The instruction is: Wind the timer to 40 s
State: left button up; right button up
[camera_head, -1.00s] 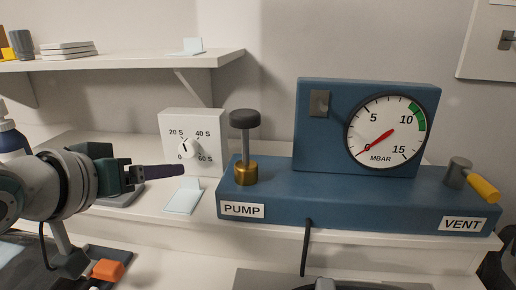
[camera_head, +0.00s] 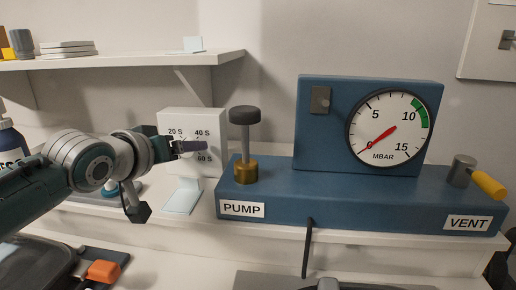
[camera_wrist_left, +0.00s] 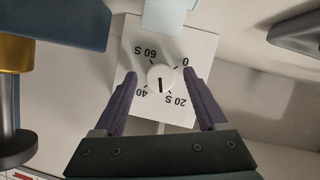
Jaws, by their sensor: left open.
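The timer is a white box (camera_head: 191,122) on the bench, left of the blue pump unit, with marks 0, 20 S, 40 S and 60 S. In the left wrist view its face (camera_wrist_left: 195,48) appears upside down, with the round white knob (camera_wrist_left: 162,77) in the middle. A dark line on the knob lies between the 20 S and 40 marks. My left gripper (camera_head: 200,148) is in front of the dial and hides the knob in the head view. In the wrist view its purple fingers (camera_wrist_left: 160,73) are open, one on each side of the knob, with visible gaps. My right gripper is not in view.
The blue pump unit (camera_head: 270,197) with plunger (camera_head: 245,135), gauge (camera_head: 394,128) and yellow-handled vent valve (camera_head: 487,185) stands close to the right. A shelf (camera_head: 140,62) hangs above left.

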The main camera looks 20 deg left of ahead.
pick_arm(q)
grip_shut()
dwell(0.7)
